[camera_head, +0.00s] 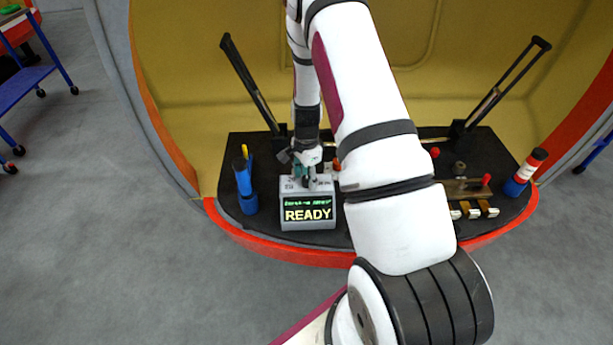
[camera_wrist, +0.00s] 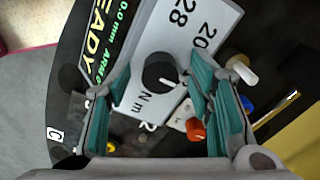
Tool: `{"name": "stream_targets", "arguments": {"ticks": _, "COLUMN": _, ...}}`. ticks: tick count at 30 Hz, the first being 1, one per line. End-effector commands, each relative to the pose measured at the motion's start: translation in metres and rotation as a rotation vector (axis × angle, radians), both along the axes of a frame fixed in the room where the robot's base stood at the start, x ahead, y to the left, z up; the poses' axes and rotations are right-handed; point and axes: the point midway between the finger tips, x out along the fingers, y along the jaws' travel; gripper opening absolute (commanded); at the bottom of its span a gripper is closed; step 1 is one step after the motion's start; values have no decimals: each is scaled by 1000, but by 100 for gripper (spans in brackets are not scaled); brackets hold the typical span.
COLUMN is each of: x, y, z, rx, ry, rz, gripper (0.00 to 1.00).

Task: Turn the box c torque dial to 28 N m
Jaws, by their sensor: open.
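A light grey box (camera_head: 308,211) with a lit READY display stands on the black shelf, and my gripper (camera_head: 305,172) is at its top. In the wrist view the torque dial (camera_wrist: 158,70) is a black round knob with a small white pointer mark, on a pale plate (camera_wrist: 205,18) printed 28, 20 and N m. My gripper (camera_wrist: 165,82) is open, with one teal finger on each side of the dial. I cannot tell whether the fingers touch it. The pointer is short and partly shadowed; its exact reading is unclear. In the head view the dial is hidden by the gripper.
A blue-and-black cylinder (camera_head: 244,188) stands left of the box. A red, white and blue cylinder (camera_head: 526,172) stands at the shelf's right end, near a fixture with brass-coloured pieces (camera_head: 473,210). In the wrist view a red knob (camera_wrist: 196,129) lies close to the right finger.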

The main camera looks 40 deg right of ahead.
Motion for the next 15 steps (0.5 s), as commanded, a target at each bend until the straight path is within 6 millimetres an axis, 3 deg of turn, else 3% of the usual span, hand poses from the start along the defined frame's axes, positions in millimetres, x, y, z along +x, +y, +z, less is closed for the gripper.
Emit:
{"name": "stream_targets", "arguments": {"ticks": 3, "x": 0, "y": 0, "z": 0, "rx": 0, "ry": 0, "rz": 0, "gripper": 48}}
{"name": "stream_targets", "arguments": {"ticks": 4, "x": 0, "y": 0, "z": 0, "rx": 0, "ry": 0, "rz": 0, "gripper": 43}}
{"name": "stream_targets", "arguments": {"ticks": 10, "x": 0, "y": 0, "z": 0, "rx": 0, "ry": 0, "rz": 1, "gripper": 0}}
{"name": "stream_targets", "arguments": {"ticks": 15, "x": 0, "y": 0, "z": 0, "rx": 0, "ry": 0, "rz": 3, "gripper": 0}}
